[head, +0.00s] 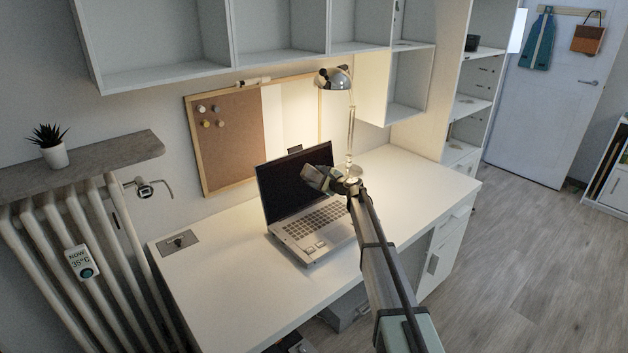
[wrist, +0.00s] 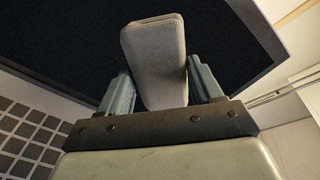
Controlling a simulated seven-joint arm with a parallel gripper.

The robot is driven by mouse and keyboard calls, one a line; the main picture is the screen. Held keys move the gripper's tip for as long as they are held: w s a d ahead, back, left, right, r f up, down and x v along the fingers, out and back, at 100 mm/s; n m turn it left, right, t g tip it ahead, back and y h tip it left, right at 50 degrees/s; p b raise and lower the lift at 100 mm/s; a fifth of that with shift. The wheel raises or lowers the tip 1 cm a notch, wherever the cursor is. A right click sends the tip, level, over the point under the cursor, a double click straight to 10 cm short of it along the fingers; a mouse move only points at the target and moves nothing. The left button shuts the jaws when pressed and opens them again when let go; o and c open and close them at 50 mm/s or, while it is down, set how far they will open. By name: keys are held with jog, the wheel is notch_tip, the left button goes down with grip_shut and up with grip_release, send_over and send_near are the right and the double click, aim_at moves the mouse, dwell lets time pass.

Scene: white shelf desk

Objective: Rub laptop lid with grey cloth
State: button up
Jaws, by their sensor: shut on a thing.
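The open laptop (head: 306,216) stands on the white desk, with its lid (head: 283,188) raised and its dark screen facing me. My gripper (head: 326,180) is in front of the right part of the lid, above the keyboard. In the wrist view my gripper (wrist: 156,92) is shut on the grey cloth (wrist: 155,60), a folded pad held between the two fingers. The cloth stands out beyond the fingertips towards the dark screen (wrist: 80,50). I cannot tell whether it touches the screen. My arm hides part of the laptop's right side.
A desk lamp (head: 350,130) stands close behind my gripper, right of the lid. A cork and white board (head: 232,140) leans on the wall behind. Shelves (head: 280,45) hang above. The white desk (head: 225,285) is clear on the left front and at the right.

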aim_at(299, 180)
jog(key=shift+w+d, duration=1.8)
jog(key=shift+w, duration=0.05)
jog(key=shift+s, duration=0.1)
jog(key=shift+s+a, duration=1.8)
jog(key=shift+a, duration=0.15)
jog(key=shift+s+a, duration=1.8)
jog(key=shift+a, duration=0.15)
jog(key=shift+s, duration=0.1)
jog(key=shift+v, duration=3)
jog(key=shift+d, duration=0.15)
